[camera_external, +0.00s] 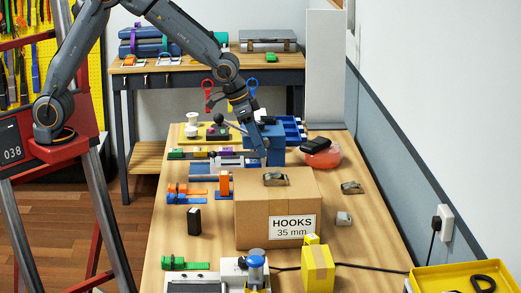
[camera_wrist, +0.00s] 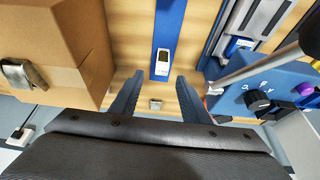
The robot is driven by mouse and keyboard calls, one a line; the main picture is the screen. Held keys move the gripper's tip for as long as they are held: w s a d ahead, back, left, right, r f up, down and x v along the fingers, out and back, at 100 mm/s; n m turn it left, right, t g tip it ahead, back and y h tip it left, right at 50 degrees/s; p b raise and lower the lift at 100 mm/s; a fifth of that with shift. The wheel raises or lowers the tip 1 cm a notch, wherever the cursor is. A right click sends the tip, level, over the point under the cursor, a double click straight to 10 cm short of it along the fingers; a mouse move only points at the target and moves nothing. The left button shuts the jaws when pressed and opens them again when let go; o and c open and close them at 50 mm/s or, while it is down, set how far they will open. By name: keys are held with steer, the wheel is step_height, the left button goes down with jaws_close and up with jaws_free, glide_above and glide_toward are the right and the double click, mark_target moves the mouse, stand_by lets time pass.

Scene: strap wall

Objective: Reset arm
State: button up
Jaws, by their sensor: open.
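My dark grey arm reaches from the red stand at the left over the wooden workbench (camera_external: 205,235). My gripper (camera_wrist: 150,85) is open, with its two fingers apart and nothing between them in the wrist view. Past the fingertips there, a blue strip (camera_wrist: 171,25) with a white piece (camera_wrist: 162,64) at its end lies on the wood. In the external view my gripper is beyond the cardboard box marked HOOKS 35 mm (camera_external: 262,205), near a blue block (camera_external: 252,155); its fingertips are hard to make out.
In the wrist view the box (camera_wrist: 60,40) is at the left and a blue unit with knobs (camera_wrist: 262,90) is at the right. A red bowl (camera_external: 326,159) stands near the wall. A yellow tray (camera_external: 440,282) and small yellow box (camera_external: 318,268) are in front. A second bench (camera_external: 205,69) stands behind.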

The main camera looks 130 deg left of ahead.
steer(key=s+d+r+m+h+p, duration=0.1)
steer(key=s+d+m+p, duration=0.25)
steer(key=d, duration=1.35)
steer(key=s+d+r+m+h+p, duration=0.1)
steer(key=s+d+r+m+p, duration=0.2)
steer(key=d, duration=1.3)
steer(key=s+d+f+m+g+h, duration=0.1)
steer(key=s+d+m, duration=0.1)
steer(key=s+d, duration=0.7)
steer(key=shift+g, duration=0.3)
steer(key=f+b, duration=0.1)
steer(key=f, duration=0.1)
steer(key=f+b, duration=0.2)
steer(key=shift+w+d+f, duration=0.1)
steer(key=shift+d+f, duration=0.1)
steer(key=shift+f, duration=0.2)
